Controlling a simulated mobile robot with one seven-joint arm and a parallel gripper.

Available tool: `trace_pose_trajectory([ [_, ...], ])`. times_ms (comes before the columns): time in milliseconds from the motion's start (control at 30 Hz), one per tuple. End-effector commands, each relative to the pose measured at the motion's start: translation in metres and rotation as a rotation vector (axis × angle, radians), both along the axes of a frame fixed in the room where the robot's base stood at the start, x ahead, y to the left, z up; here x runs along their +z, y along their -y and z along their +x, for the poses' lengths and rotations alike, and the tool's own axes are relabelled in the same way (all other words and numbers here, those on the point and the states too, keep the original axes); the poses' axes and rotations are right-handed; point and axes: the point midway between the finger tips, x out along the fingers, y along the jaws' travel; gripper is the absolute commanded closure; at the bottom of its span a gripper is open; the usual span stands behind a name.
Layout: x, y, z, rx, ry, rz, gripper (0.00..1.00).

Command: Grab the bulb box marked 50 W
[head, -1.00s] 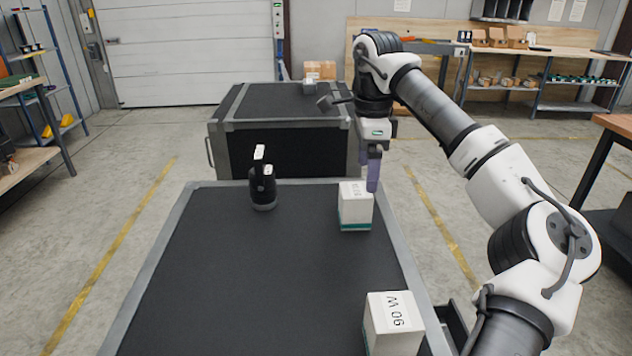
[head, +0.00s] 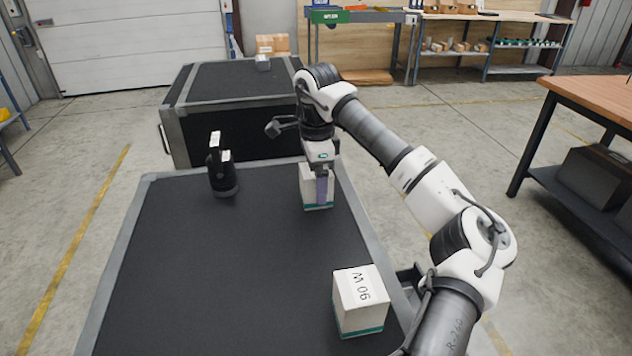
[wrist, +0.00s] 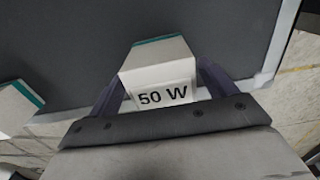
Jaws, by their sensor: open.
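The bulb box marked 50 W (head: 314,196) is white with a teal band and stands near the far right edge of the dark tote top. In the wrist view the 50 W label faces me on the box (wrist: 158,70). My gripper (head: 322,187) is open and low at this box, hiding part of it. In the wrist view its fingers (wrist: 162,88) are on either side of the box; I cannot tell whether they touch it. A similar box marked 90 W (head: 360,300) stands at the near right of the same top.
A black device with white parts (head: 221,172) stands left of the 50 W box. Another dark tote (head: 235,85) stands behind, with a small item (head: 262,63) on it. The tote top's middle and left (head: 190,270) are clear. A wooden-topped table (head: 590,95) is at right.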

Motion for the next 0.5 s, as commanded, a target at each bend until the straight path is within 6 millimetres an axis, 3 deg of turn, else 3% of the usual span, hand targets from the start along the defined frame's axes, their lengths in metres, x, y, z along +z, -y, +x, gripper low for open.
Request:
trace_pose_trajectory([
  [200, -0.027, 0.000, 0.002, 0.000, -0.003, 0.001, 0.16],
  [500, -0.033, 0.000, 0.002, 0.000, -0.001, 0.000, 0.16],
])
